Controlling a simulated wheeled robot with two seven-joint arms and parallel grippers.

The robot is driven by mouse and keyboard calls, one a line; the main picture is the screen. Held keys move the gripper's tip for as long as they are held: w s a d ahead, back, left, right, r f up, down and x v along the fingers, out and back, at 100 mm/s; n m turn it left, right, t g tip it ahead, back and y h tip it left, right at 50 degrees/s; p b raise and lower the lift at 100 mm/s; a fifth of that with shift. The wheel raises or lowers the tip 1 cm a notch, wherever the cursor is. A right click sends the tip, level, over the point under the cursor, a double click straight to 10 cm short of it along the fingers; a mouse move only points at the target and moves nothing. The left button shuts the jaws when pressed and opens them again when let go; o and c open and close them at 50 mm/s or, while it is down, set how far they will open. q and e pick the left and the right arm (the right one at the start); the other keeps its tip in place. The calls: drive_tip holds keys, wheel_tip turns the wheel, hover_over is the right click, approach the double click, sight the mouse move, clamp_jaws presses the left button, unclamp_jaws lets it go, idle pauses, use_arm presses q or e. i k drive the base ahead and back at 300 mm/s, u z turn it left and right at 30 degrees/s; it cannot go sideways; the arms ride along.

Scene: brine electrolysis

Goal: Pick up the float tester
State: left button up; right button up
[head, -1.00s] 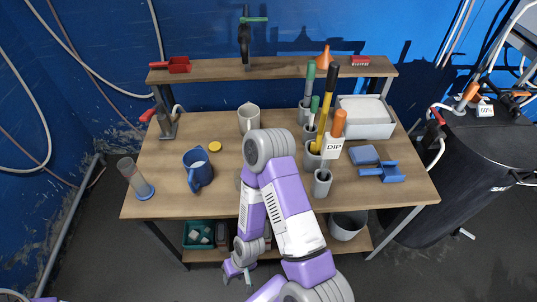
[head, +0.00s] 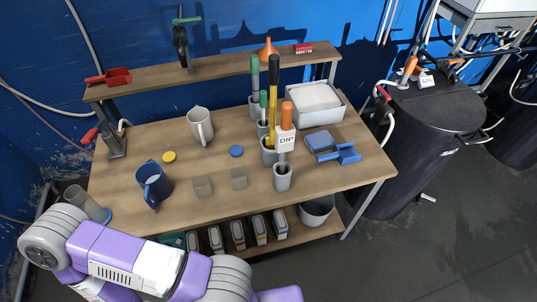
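I cannot tell for certain which object is the float tester. Several long-handled tools stand upright in grey cups on the wooden table (head: 330,181). They include a green-handled one (head: 254,72), a black and yellow one (head: 273,95), a shorter green-topped one (head: 263,101) and an orange-handled one with a white "DIP" label (head: 286,139). A clear cylinder with a blue foot (head: 88,202) stands at the table's left front corner. Neither gripper is in view; only purple and grey links of my arm show at the lower left, near the table's front edge.
A blue jug (head: 153,184), a white jug (head: 200,126), two small clear blocks (head: 202,187) and yellow (head: 169,157) and blue (head: 236,151) discs are on the table. A white tray (head: 318,119) and blue holder (head: 338,154) lie right. A raised shelf (head: 220,67) runs behind; a black drum (head: 425,130) stands right.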

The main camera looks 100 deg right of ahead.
sight(284, 133)
drive_tip(key=k, duration=1)
drive_tip(key=z, duration=1.7)
